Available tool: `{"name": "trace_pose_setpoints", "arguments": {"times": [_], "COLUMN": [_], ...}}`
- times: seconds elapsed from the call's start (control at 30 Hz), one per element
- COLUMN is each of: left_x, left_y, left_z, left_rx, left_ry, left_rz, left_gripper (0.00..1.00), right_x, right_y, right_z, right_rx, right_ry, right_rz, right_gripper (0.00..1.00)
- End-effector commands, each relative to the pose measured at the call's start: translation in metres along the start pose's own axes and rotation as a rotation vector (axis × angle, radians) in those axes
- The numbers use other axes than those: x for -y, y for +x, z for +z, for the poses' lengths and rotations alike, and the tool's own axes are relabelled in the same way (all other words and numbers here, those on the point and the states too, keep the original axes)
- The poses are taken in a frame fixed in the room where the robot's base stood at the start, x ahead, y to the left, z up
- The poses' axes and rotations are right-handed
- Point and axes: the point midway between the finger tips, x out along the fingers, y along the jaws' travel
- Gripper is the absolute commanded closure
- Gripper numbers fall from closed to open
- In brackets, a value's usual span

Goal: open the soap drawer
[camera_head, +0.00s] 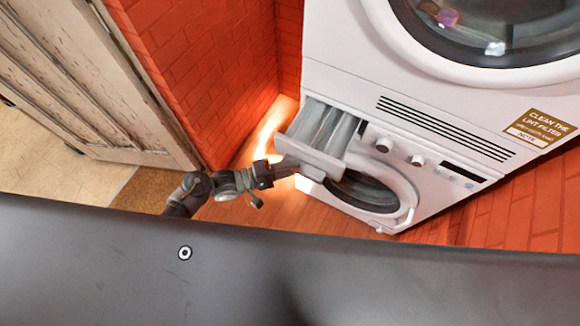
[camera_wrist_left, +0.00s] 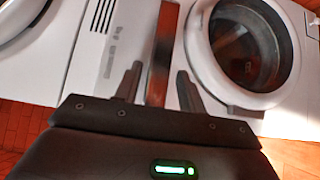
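The soap drawer (camera_head: 308,151) is the white drawer at the upper left of the lower white machine (camera_head: 395,185). In the head view it stands pulled well out, with its grey inside compartments showing from above. My left gripper (camera_head: 286,166) is at the left end of the drawer front. In the left wrist view the two dark fingers of my left gripper (camera_wrist_left: 158,88) are spread apart. A reddish-brown, shiny strip, which may be the drawer front, lies between them. I cannot tell whether either finger touches it. My right gripper is in neither view.
A second white machine (camera_head: 345,60) stands on top of the lower one. The lower machine's round door (camera_head: 372,193) is below the drawer. Red brick walls (camera_head: 205,65) and a worn wooden door (camera_head: 75,75) are to the left.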

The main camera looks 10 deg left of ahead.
Motion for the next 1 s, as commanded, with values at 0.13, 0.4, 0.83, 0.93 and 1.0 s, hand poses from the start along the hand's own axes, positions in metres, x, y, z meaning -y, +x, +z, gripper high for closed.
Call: {"name": "trace_pose_setpoints", "arguments": {"times": [0.13,0.4,0.83,0.93,1.0], "left_x": [0.002,0.003,0.001,0.001,0.001], "left_y": [-0.018,-0.071,-0.107,-0.107,-0.107], "left_z": [-0.001,0.000,0.000,0.000,0.000], "left_rx": [-0.002,-0.001,0.001,0.001,0.001], "left_ry": [0.001,0.001,-0.002,-0.002,-0.002], "left_rz": [-0.003,-0.004,-0.004,-0.003,-0.003], "left_gripper": [0.60,0.60,0.60,0.60,0.60], "right_x": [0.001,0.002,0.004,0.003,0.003], "right_y": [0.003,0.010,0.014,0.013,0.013], "right_z": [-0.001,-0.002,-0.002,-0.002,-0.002], "right_rx": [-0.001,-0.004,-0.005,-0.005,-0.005], "right_ry": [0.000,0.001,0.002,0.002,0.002], "right_rz": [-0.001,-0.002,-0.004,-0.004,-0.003], "right_gripper": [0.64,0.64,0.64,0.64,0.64]}}
